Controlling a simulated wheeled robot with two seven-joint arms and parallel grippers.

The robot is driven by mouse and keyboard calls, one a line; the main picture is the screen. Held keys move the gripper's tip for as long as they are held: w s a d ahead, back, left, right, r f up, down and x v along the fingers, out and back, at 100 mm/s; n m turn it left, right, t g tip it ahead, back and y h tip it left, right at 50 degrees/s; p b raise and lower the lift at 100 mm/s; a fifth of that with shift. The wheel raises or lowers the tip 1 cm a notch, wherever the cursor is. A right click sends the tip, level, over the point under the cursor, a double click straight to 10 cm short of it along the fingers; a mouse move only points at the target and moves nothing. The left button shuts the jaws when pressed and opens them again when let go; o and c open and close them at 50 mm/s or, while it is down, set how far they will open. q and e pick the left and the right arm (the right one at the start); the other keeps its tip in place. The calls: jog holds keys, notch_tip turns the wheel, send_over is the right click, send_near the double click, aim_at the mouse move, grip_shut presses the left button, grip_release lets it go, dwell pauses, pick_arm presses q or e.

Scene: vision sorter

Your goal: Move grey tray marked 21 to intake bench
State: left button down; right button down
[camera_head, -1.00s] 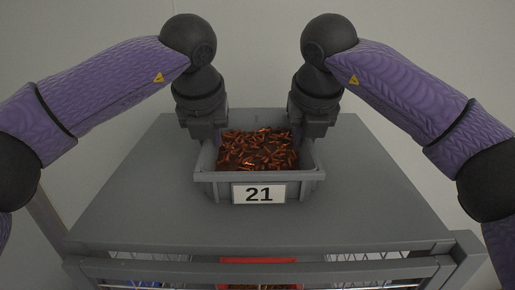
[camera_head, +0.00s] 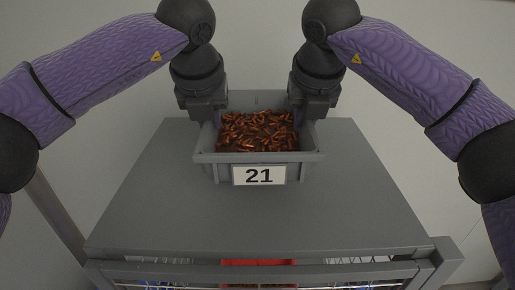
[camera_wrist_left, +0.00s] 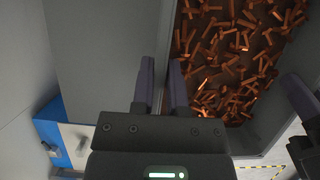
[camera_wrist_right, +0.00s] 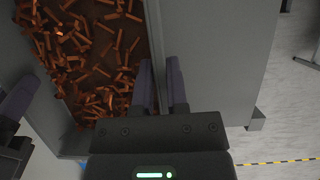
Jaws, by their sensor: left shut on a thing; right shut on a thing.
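The grey tray marked 21 (camera_head: 304,157) is full of small copper-coloured pieces and has a white label on its front. My left gripper (camera_head: 207,112) is shut on the tray's left wall, and my right gripper (camera_head: 310,110) is shut on its right wall. In the left wrist view my left fingers (camera_wrist_left: 160,88) straddle the tray's rim (camera_wrist_left: 165,45). In the right wrist view my right fingers (camera_wrist_right: 161,85) straddle the opposite rim (camera_wrist_right: 155,40). The tray appears level and a little above the grey top surface; its underside is hidden.
The grey top (camera_head: 255,225) of a rack lies below the tray and is otherwise bare. Under its front edge a red container (camera_head: 258,264) partly shows on a lower level. A pale wall (camera_head: 260,50) stands behind.

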aim_at(215, 134)
pick_arm(q)
jog(key=shift+f, duration=0.1)
